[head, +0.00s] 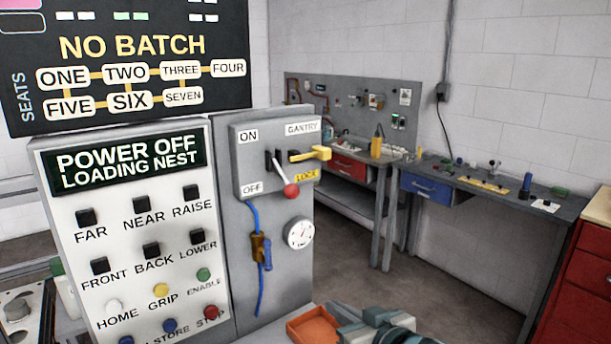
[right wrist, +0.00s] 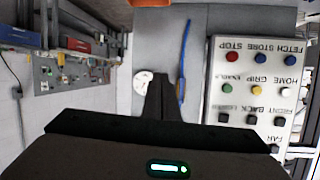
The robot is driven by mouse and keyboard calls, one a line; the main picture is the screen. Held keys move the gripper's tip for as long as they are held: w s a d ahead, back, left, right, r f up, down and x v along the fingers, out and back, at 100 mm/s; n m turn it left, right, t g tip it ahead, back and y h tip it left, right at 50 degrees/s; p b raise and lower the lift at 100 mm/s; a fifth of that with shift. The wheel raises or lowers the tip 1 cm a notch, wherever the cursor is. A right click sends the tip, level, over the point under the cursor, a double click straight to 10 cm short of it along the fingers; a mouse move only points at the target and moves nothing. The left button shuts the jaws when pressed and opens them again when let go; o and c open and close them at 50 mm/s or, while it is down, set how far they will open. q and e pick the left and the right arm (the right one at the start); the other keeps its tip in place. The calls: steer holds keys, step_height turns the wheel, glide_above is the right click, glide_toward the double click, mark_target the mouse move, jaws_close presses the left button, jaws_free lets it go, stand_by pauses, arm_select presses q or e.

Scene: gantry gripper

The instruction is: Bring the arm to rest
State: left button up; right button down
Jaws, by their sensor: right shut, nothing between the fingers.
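My right gripper (right wrist: 165,78) shows in the right wrist view, which looks upside down at the control panels. Its dark fingers are together with nothing between them. They appear in front of the grey switch panel (right wrist: 150,48), between the round gauge (right wrist: 143,82) and the blue cable (right wrist: 185,50). I cannot tell how far the fingertips are from the panel. In the head view no gripper fingers can be made out clearly. My left gripper is in neither view.
The button panel (head: 130,215) reads POWER OFF, LOADING NEST. The red-knobbed lever (head: 291,190) hangs down beside a yellow handle (head: 312,154). An orange tray (head: 312,326) is at the bottom. Workbenches (head: 480,185) and a red cabinet (head: 583,285) stand right, with open floor before them.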

steer(key=s+d+f+m+g+h, duration=0.1)
steer(key=s+d+f, duration=0.15)
steer(key=f, duration=0.35)
steer(key=s+d+f+g+h, duration=0.1)
steer(key=s+d+f, duration=0.1)
steer(key=s+f, duration=0.3)
steer(key=s+d+f+m+g+h, duration=0.15)
steer(key=s+d+f+g, duration=0.35)
steer(key=s+f, duration=0.75)
steer(key=s+d+f+g+h, duration=0.25)
steer(key=s+d+f, duration=0.55)
steer(key=s, duration=0.7)
step_height(320, 180, down, 28)
steer(key=a, duration=0.2)
steer(key=s+d+f+g, duration=0.1)
steer(key=s+f, duration=0.8)
steer(key=s+d+f+g, duration=0.1)
steer(key=s+d+f, duration=0.1)
steer(key=s+f, duration=0.7)
steer(key=shift+s+d+f, duration=0.3)
steer(key=shift+s+f, duration=0.05)
steer(key=shift+s, duration=0.2)
steer(key=shift+n, duration=0.25)
